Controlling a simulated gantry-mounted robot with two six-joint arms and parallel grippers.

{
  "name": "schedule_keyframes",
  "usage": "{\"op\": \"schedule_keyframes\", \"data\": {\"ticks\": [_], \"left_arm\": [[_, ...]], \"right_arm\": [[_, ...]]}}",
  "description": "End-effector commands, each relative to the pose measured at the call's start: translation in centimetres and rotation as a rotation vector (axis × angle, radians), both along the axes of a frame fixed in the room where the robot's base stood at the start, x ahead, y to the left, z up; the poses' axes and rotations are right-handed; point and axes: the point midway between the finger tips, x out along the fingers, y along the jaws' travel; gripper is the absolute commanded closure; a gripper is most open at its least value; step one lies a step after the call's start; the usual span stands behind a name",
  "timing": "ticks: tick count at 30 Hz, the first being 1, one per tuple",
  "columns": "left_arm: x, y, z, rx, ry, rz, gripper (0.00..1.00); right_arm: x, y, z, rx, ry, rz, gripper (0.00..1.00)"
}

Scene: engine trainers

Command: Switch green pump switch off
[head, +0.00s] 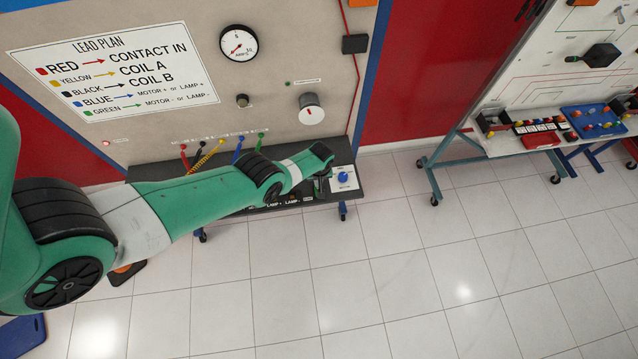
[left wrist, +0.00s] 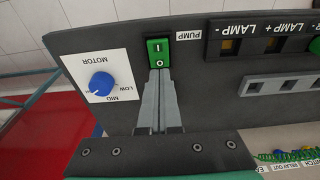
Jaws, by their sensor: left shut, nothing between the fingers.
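The green pump switch (left wrist: 158,54) sits on the dark control shelf, beside a PUMP label, with I at its upper end and O at its lower end in the left wrist view. My left gripper (left wrist: 160,74) is shut and empty. Its fingertips are right at the O end of the switch; whether they touch or press it I cannot tell. In the head view my left gripper (head: 322,188) is over the right part of the shelf, and the arm hides the switch. My right gripper is not in view.
A blue motor knob (left wrist: 100,84) on a white plate is left of the switch in the wrist view. Lamp sockets (left wrist: 230,46) are to the right. Coloured leads (head: 238,150) stand along the shelf's back. A second trainer bench (head: 470,150) stands farther right.

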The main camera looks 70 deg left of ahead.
Motion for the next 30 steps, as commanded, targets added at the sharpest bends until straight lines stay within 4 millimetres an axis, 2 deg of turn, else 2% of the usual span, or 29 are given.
{"op": "schedule_keyframes", "data": {"ticks": [1, 14, 30], "left_arm": [[0.0, 0.0, 1.0, 0.0, 0.0, 0.0, 1.0], [0.0, 0.0, 4.9, 0.0, 0.0, 0.0, 1.0], [0.0, 0.0, 4.8, 0.0, 0.0, 0.0, 1.0]], "right_arm": [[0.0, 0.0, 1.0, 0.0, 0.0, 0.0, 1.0], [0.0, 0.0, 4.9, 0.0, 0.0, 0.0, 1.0], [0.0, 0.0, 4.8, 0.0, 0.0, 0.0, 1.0]]}}
